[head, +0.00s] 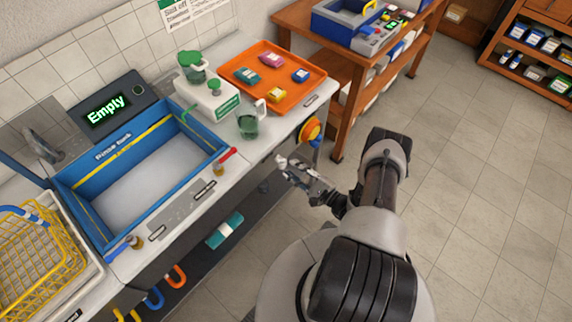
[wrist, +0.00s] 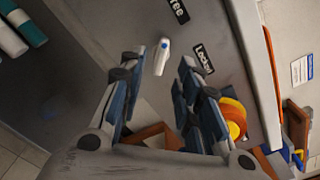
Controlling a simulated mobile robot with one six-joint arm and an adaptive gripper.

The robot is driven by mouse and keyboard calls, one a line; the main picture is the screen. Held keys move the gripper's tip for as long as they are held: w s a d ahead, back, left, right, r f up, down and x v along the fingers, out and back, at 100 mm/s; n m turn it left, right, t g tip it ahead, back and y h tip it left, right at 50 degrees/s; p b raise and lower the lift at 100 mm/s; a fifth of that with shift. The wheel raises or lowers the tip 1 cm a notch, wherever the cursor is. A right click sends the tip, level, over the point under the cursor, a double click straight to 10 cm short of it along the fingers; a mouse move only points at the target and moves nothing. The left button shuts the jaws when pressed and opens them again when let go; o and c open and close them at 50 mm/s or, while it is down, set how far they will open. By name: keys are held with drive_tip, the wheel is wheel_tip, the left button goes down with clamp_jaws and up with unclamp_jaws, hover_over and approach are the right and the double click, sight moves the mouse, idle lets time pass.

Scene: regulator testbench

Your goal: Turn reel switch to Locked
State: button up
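The reel switch (wrist: 162,57) is a small white lever with a blue dot on the grey bench side in the wrist view. The "Free" label (wrist: 178,10) is above it and the "Locked" label (wrist: 203,58) to its right; I cannot tell which one the lever is set to. The orange and yellow reel (wrist: 233,118) is at lower right; it also shows on the bench end in the head view (head: 310,130). My gripper (head: 284,161) is open and faces the bench side. In the wrist view the switch appears between the fingertips; contact is not visible. The head view hides the switch.
A blue rinse tank (head: 75,205) and an orange tray (head: 318,82) with several colored parts are on the bench. A green jug (head: 248,125) stands near the front edge. A wooden table (head: 345,75) stands behind; the floor at right is clear.

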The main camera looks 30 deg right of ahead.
sight(281, 160)
drive_tip(key=shift+x, duration=2.25)
clamp_jaws()
